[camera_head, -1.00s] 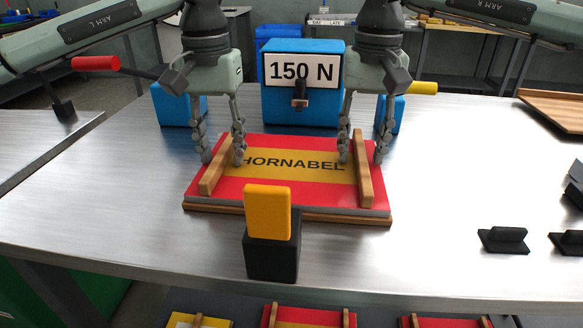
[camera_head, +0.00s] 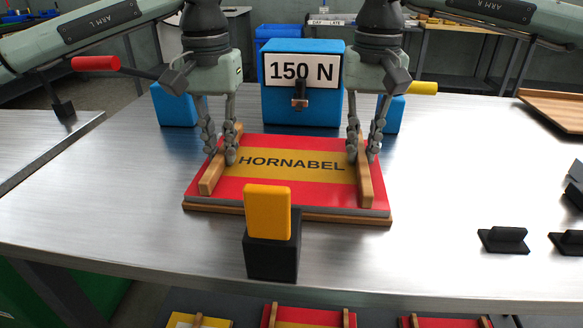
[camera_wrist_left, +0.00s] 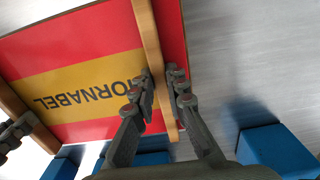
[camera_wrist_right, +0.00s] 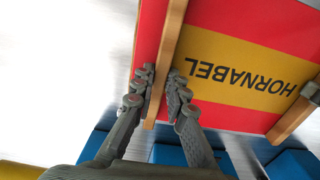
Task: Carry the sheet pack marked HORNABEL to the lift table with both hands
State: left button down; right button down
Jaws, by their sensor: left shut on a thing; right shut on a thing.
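The sheet pack marked HORNABEL (camera_head: 290,190) is a flat red pack with a yellow band, lying on the metal table. Two wooden bars run along its left and right sides. My left gripper (camera_head: 219,150) is shut on the left wooden bar (camera_head: 211,178); the left wrist view shows its fingers on both sides of the bar (camera_wrist_left: 149,40). My right gripper (camera_head: 363,150) is shut on the right wooden bar (camera_head: 364,186); the right wrist view shows its fingers around the bar (camera_wrist_right: 168,50). The lift table cannot be made out for certain.
A blue box labelled 150 N (camera_head: 302,105) stands behind the pack. A black block with an orange top (camera_head: 268,215) stands in front. Black brackets (camera_head: 503,239) lie at right, a wooden tray (camera_head: 555,108) at the back right. Another metal surface (camera_head: 40,135) is at left.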

pick_arm(q)
jog(key=shift+r, duration=0.2)
pick_arm(e)
jog(key=shift+r, duration=0.15)
